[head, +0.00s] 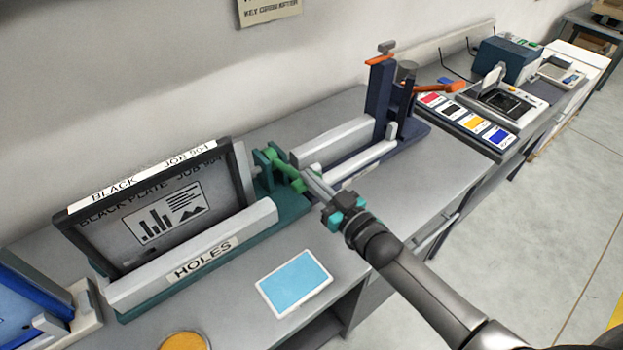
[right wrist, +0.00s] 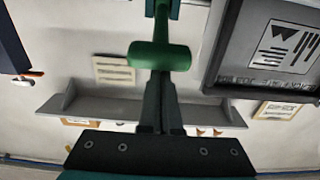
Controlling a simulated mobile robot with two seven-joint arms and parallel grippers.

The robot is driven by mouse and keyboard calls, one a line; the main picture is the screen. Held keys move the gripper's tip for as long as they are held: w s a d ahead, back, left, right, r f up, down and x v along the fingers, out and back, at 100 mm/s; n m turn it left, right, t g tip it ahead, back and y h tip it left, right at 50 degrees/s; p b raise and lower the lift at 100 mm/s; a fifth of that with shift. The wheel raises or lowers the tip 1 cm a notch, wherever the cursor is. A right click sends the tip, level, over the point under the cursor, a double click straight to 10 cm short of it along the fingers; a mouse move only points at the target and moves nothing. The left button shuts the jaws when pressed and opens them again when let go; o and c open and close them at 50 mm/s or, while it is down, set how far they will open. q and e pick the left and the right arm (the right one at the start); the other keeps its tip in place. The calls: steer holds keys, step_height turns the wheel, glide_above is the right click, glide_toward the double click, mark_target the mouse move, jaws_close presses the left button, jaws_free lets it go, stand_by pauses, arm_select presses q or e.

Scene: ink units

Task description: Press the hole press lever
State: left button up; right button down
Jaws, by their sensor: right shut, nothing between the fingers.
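The hole press is a green unit with a grey front bar and a "HOLES" label (head: 203,258) on the bench. A black plate marked "BLACK PLATE JOB" (head: 160,215) stands upright in it. Its green lever (head: 284,168) is at the right end; in the right wrist view the lever's green grip (right wrist: 160,56) is just beyond the fingertips. My right gripper (head: 310,178) is shut and empty, its tips at the lever; whether they touch cannot be told. It also shows in the right wrist view (right wrist: 160,82). My left gripper is not in view.
A dark blue press with an orange lever (head: 437,88) stands to the right. A light blue pad (head: 293,282) and an orange round item (head: 183,341) lie at the front. The front bench has free room.

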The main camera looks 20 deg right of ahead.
step_height(320, 180, down, 8)
steer(key=s+t+b, duration=0.1)
steer(key=b, duration=0.6)
steer(key=shift+s+d+r, duration=0.25)
steer(key=shift+s, duration=0.15)
step_height(320, 180, up, 5)
steer(key=p, duration=0.4)
steer(key=f+b+v, duration=0.1)
steer(key=v, duration=0.8)
steer(key=shift+d+f+t+y+b, duration=0.15)
steer(key=shift+f+t+y+b, duration=0.15)
steer(key=shift+f+b, duration=0.1)
